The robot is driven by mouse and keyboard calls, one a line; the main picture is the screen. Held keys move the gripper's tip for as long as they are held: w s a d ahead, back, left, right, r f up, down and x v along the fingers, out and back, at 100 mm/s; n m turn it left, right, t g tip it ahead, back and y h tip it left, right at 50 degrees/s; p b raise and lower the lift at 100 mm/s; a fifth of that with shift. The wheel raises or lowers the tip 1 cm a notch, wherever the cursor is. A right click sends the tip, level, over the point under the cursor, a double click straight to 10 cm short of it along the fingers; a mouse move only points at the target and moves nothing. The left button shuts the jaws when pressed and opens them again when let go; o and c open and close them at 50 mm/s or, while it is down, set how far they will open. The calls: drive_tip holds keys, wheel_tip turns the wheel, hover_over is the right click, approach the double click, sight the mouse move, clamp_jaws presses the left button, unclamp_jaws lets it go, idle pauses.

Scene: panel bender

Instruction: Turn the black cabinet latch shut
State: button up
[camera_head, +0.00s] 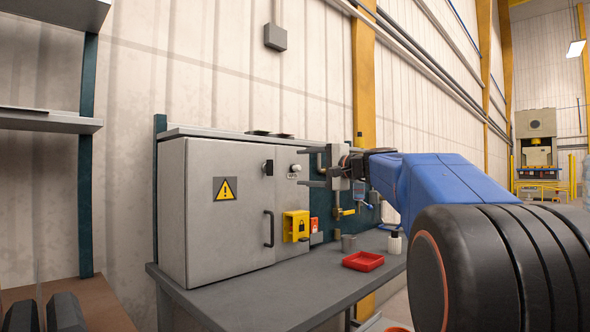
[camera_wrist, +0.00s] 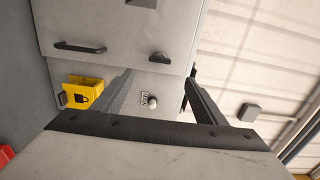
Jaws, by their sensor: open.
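The black latch (camera_head: 268,167) is a small dark knob near the upper right edge of the grey cabinet door (camera_head: 228,235). In the wrist view the latch (camera_wrist: 159,57) shows near the door's edge, beyond my fingertips. Its exact turn angle is hard to read. My gripper (camera_head: 312,167) is open and empty, to the right of the latch in the head view and apart from it. In the wrist view my gripper (camera_wrist: 158,82) has its two fingers spread, with a white knob (camera_wrist: 152,100) seen between them. The door looks shut against the cabinet.
A black door handle (camera_head: 269,228) sits below the latch. A yellow padlock box (camera_head: 296,226) projects from the side panel. Space before the door is clear.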

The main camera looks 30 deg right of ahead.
drive_tip(key=shift+v, duration=0.85)
